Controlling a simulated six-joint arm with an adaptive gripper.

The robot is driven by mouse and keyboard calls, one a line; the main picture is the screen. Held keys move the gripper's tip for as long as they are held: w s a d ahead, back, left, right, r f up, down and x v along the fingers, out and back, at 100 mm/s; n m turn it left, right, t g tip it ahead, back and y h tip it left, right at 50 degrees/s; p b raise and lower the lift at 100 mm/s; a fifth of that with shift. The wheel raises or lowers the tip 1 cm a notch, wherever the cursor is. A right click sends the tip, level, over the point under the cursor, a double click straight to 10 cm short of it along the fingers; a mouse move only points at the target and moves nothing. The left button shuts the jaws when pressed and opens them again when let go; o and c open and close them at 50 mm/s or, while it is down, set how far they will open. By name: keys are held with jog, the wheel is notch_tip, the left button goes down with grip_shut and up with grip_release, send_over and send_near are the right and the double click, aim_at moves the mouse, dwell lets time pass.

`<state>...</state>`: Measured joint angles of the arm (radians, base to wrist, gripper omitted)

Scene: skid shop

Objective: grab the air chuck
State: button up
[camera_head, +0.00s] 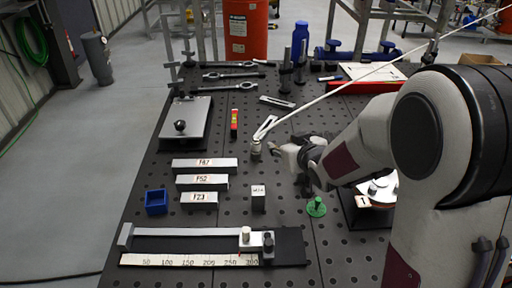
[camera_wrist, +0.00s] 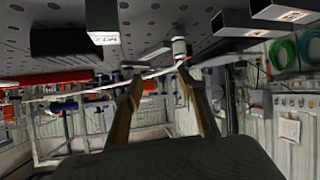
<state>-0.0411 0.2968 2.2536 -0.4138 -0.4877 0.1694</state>
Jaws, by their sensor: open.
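The air chuck (camera_head: 256,149) looks like a small grey metal cylinder standing upright on the dark perforated table, at the end of a thin white hose. My gripper (camera_head: 283,160) is just to its right in the head view, apart from it and empty. In the wrist view, which looks upside down, my gripper (camera_wrist: 160,76) shows two spread fingers. The chuck (camera_wrist: 179,47) appears beyond the tip of the right-hand finger, not between the fingers. The white hose (camera_wrist: 150,75) crosses behind the fingertips.
A small block (camera_head: 258,198) and labelled bars (camera_head: 204,163) stand nearby on the table (camera_head: 140,200). A green knob (camera_head: 316,207) is below my gripper in the picture. The hose (camera_head: 370,75) runs up to the right.

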aim_at(258, 148)
jog(key=w+a+f, duration=0.1)
jog(key=w+a+f+y, duration=0.1)
jog(key=a+f, duration=0.1)
jog(key=a+f+n+y, duration=0.1)
jog(key=shift+w+a+f, duration=0.15)
jog(key=shift+w+f, duration=0.25)
jog(key=shift+w+a+f+t+y, duration=0.15)
jog(key=shift+a+f+t+y, duration=0.2)
jog(key=shift+a+y, duration=0.1)
jog(key=shift+x, duration=1.3)
jog(key=shift+w+d+f, duration=0.1)
jog(key=shift+f, duration=0.05)
jog(key=shift+w+a+f, duration=0.15)
jog(key=shift+w+f, duration=0.2)
jog(key=shift+w, duration=0.2)
jog(key=shift+w+a+f, duration=0.1)
jog(key=shift+w+f, duration=0.3)
jog(key=shift+w, duration=0.1)
jog(key=shift+h+x, duration=0.25)
jog(key=shift+x, duration=0.95)
grip_shut()
